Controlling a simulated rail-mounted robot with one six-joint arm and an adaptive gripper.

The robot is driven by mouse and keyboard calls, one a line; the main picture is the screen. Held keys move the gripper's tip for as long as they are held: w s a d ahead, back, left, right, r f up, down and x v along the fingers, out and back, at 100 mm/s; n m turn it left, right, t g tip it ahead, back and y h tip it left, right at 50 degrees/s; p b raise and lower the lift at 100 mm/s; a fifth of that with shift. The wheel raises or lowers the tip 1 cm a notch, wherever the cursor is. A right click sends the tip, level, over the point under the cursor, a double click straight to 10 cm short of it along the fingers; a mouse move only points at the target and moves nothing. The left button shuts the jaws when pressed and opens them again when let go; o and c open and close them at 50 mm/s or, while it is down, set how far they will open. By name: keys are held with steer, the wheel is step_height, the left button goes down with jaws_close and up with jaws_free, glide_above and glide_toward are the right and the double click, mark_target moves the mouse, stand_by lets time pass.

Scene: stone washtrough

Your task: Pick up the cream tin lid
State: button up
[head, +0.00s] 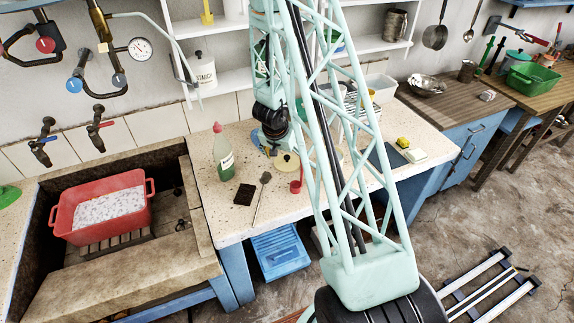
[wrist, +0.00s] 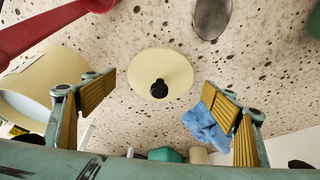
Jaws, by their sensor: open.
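The cream tin lid (wrist: 178,72), a flat pale disc with a black knob (wrist: 159,88), lies on the speckled stone counter. It also shows in the head view (head: 291,163), just in front of my arm's end. My gripper (wrist: 159,92) is open and empty above the counter. In the wrist view the lid appears between and slightly beyond the two yellow-padded fingers, touching neither. In the head view my arm hides much of the gripper.
A cream tin (wrist: 28,98) stands close by the left finger. A red scoop (head: 296,186), a dark metal spoon (head: 265,178), a dark block (head: 244,194) and a green bottle (head: 223,152) are near the lid. A blue cloth (wrist: 207,128) lies by the right finger.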

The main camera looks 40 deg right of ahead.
steer(key=shift+w+d+f, duration=0.15)
steer(key=shift+d+f, duration=0.1)
steer(key=shift+f, duration=0.3)
steer(key=c, duration=0.9)
